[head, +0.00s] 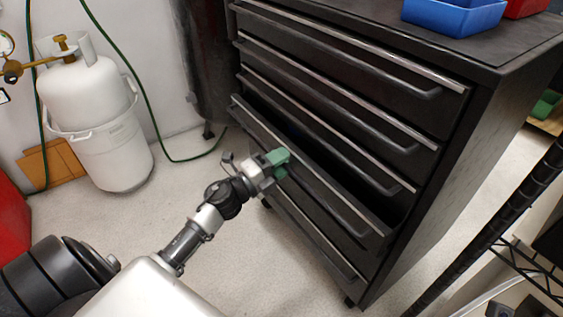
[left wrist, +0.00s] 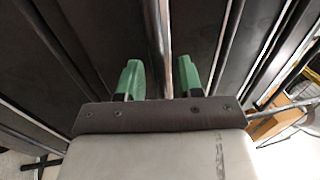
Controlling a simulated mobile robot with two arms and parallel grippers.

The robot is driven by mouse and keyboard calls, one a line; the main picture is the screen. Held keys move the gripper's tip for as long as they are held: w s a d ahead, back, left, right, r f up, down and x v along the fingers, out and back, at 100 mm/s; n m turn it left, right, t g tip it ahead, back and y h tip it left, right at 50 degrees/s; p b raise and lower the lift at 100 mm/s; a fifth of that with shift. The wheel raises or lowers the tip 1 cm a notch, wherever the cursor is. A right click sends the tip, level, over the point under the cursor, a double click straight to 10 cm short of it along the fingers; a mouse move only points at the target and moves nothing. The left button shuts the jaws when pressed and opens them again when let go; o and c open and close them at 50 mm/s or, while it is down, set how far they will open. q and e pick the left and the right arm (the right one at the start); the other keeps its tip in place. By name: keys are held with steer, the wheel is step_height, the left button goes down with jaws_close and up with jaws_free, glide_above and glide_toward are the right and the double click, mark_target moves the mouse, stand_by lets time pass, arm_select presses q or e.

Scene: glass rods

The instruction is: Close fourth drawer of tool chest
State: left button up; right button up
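The black tool chest (head: 440,190) fills the right half of the head view. Its fourth drawer (head: 325,190) from the top stands pulled out, with a dark gap behind its front's top edge; the drawers above look shut. My left gripper (head: 276,161), with green fingers, is at the left part of this drawer's front. In the left wrist view the two green fingers (left wrist: 160,78) are apart, with a metal bar or edge (left wrist: 164,45) running between them. I cannot tell whether they touch it. My right gripper is not in view.
Blue (head: 455,14) and red bins stand on the chest top. A black wire rack (head: 490,215) is at the right.

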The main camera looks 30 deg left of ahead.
mark_target(297, 154)
arm_select(q)
jaws_close()
steer(key=shift+w, duration=0.1)
steer(key=x, duration=0.4)
steer(key=shift+w+d+f, duration=0.1)
steer(key=shift+w+f, duration=0.1)
steer(key=shift+f, duration=0.15)
steer(key=shift+w, duration=0.1)
jaws_free()
steer(key=shift+w+d, duration=0.1)
